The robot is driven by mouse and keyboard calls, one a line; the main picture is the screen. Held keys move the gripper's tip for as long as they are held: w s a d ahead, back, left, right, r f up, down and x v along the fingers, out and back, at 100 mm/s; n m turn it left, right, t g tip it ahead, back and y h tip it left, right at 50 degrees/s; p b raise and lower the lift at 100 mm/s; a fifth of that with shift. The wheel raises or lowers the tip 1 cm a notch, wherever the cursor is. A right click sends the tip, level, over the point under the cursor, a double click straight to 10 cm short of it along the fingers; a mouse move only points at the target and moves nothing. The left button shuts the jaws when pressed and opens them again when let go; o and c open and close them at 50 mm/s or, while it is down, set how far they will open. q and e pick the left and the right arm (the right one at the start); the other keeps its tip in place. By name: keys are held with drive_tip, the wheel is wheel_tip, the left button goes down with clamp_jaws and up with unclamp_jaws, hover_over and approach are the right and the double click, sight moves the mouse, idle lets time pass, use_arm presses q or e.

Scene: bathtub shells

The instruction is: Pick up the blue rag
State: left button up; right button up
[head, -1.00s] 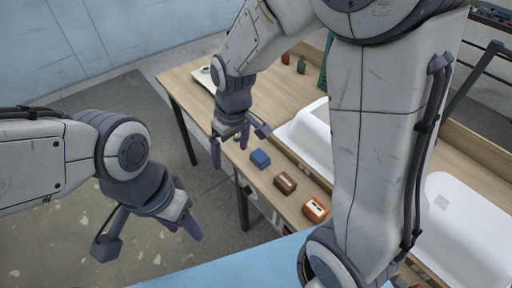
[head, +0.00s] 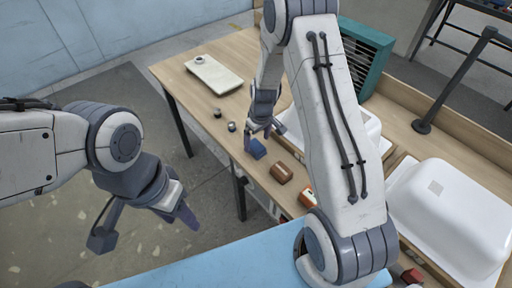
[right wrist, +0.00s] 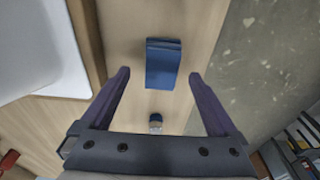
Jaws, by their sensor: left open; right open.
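The blue rag (head: 256,149) is a small folded block lying on the wooden table near its front edge. It also shows in the right wrist view (right wrist: 163,64), beyond and between the fingertips. My right gripper (head: 259,130) is open just above the rag in the head view, and its two fingers (right wrist: 157,75) point at it with nothing between them. Part of the rag is hidden by the gripper in the head view. My left gripper (head: 150,232) is open and empty over the floor at the left, away from the table.
A brown block (head: 281,173) and an orange item (head: 308,197) lie beside the rag. White tub shells (head: 450,215) stand behind, one partly hidden by my right arm. A white board (head: 214,74), small round items (head: 232,127) and a teal crate (head: 367,58) are also on the table.

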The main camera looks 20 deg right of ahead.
sight(256, 145)
wheel_tip(256, 145, down, 4)
drive_tip(key=shift+w+a+r, duration=0.15)
drive_tip(key=shift+r, duration=0.1)
clamp_jaws()
drive_tip(key=shift+r, duration=0.2)
drive_tip(key=shift+r, duration=0.25)
wheel_tip(256, 145, up, 4)
drive_tip(key=shift+f+b, duration=0.2)
drive_tip(key=shift+b, duration=0.2)
drive_tip(key=s+d+r+b, duration=0.2)
drive_tip(key=s+d+r, duration=0.4)
drive_tip(key=s, duration=0.3)
drive_tip(key=shift+s+d+r, duration=0.25)
drive_tip(key=shift+s+r, duration=0.05)
drive_tip(key=shift+s, duration=0.05)
